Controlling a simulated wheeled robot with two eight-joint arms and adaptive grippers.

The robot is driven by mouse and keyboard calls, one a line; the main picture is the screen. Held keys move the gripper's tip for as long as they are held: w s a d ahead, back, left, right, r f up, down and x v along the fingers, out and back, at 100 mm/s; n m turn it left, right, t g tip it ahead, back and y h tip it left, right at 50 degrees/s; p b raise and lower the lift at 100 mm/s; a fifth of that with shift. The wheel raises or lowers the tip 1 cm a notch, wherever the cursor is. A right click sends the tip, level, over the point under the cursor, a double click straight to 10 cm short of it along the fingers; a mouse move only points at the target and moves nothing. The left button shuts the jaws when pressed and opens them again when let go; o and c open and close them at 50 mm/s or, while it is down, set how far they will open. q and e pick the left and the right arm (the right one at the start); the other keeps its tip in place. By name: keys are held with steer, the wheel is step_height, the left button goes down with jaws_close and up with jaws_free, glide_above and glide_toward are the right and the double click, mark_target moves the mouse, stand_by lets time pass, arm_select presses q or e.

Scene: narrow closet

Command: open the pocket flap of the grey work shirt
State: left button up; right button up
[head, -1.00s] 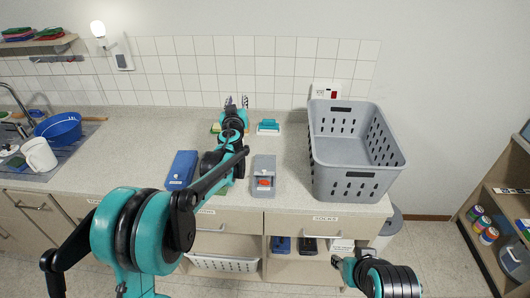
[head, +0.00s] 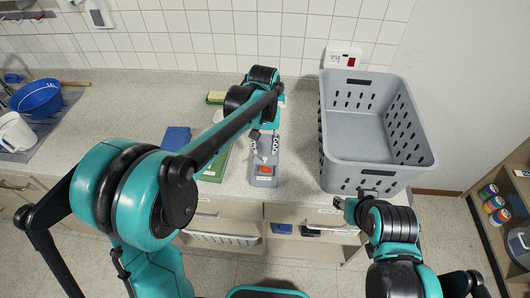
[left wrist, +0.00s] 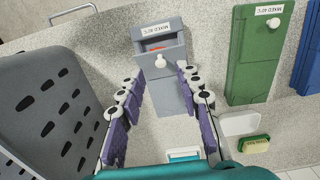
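The grey work shirt (head: 264,181) lies as a flat grey block on the counter, left of the basket. In the left wrist view, the grey shirt (left wrist: 171,97) has a white label and a pocket opening with something orange (left wrist: 157,47) inside. A flap with a white knob (left wrist: 160,62) lies beside that opening; how far it is raised is unclear. My left gripper (head: 263,153) is over the shirt; in the left wrist view its purple fingers (left wrist: 160,76) are apart, one each side, with nothing between them. My right gripper (head: 341,205) is empty-looking near the basket's front, its fingers too small to judge.
A grey basket (head: 356,173) stands close on the right. A green block (left wrist: 255,75) and a blue block (head: 175,139) lie to the left in the head view. A yellow-green sponge (head: 215,97) is behind. The counter's front edge is close.

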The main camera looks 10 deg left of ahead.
mark_target(265, 158)
arm_select(q)
step_height(265, 158, down, 4)
steer(key=shift+w+f+b, duration=0.15)
steer(key=shift+f+b, duration=0.1)
steer(key=shift+b, duration=0.15)
jaws_close()
